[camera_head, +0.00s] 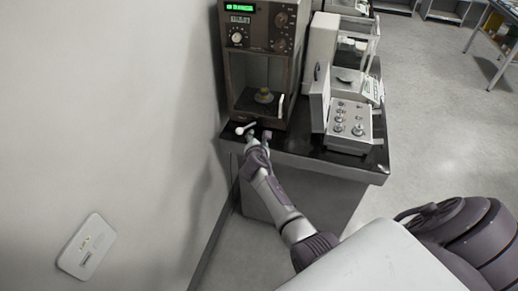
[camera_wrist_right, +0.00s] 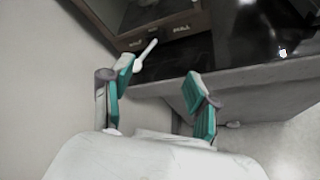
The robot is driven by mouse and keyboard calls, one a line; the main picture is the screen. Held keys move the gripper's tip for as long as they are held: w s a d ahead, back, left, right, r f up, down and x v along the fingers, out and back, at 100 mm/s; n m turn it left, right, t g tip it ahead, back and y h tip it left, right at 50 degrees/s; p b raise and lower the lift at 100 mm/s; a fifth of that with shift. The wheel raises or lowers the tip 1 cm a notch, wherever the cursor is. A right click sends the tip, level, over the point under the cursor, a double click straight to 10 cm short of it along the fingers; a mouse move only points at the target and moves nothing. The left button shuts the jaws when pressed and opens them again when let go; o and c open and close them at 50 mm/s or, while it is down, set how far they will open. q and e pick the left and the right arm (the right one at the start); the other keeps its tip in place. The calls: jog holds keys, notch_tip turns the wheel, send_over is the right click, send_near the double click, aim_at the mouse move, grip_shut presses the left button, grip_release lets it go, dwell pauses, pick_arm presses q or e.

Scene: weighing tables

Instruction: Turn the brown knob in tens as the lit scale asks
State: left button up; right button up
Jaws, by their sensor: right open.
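The lit scale (camera_head: 257,60) is a tall brown balance at the table's left end, with a green display (camera_head: 239,8) too small to read. Two dark brown knobs, an upper one (camera_head: 281,19) and a lower one (camera_head: 281,45), sit on the right of its panel. A pale dial (camera_head: 237,38) is on the left. My right gripper (camera_head: 258,136) is at the table's front edge, below and apart from the knobs. In the right wrist view its teal-padded fingers (camera_wrist_right: 160,84) are spread and empty. My left gripper is not in view.
A white lever (camera_head: 245,128) sticks out at the balance's base, close to the gripper; it also shows in the right wrist view (camera_wrist_right: 145,55). A brass-coloured weight (camera_head: 263,95) stands in the chamber. The wall is close on the left.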

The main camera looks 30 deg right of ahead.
jog(key=shift+s+a+f+g+y, duration=0.15)
jog(key=shift+s+f+y, duration=0.1)
jog(key=shift+f, duration=0.6)
jog(key=shift+s+a+f+g+y, duration=0.15)
jog(key=shift+s+f, duration=0.1)
jog(key=shift+f, duration=0.55)
dwell(0.5)
jog(key=s+a+f+m+g+y+b, duration=0.2)
jog(key=s+a+f+m, duration=0.2)
jog(key=s+f, duration=0.85)
jog(key=s+a+f+m+g+y+b, duration=0.2)
jog(key=s+a+f+m, duration=0.25)
jog(key=s+f, duration=0.8)
jog(key=s+a+f+m+g+y+b, duration=0.1)
jog(key=s+f+m+g, duration=0.1)
jog(key=s+f, duration=0.4)
jog(key=s+a+f+m+g+b, duration=0.1)
jog(key=s+f+m, duration=0.3)
jog(key=s, duration=1.1)
jog(key=s+a+f+m+g+y+b, duration=0.1)
jog(key=s+a+f+m+g, duration=0.1)
jog(key=s+f, duration=0.6)
jog(key=shift+s+a+m+g+y, duration=0.3)
jog(key=shift+s+a+m, duration=0.25)
jog(key=shift+s+m, duration=0.45)
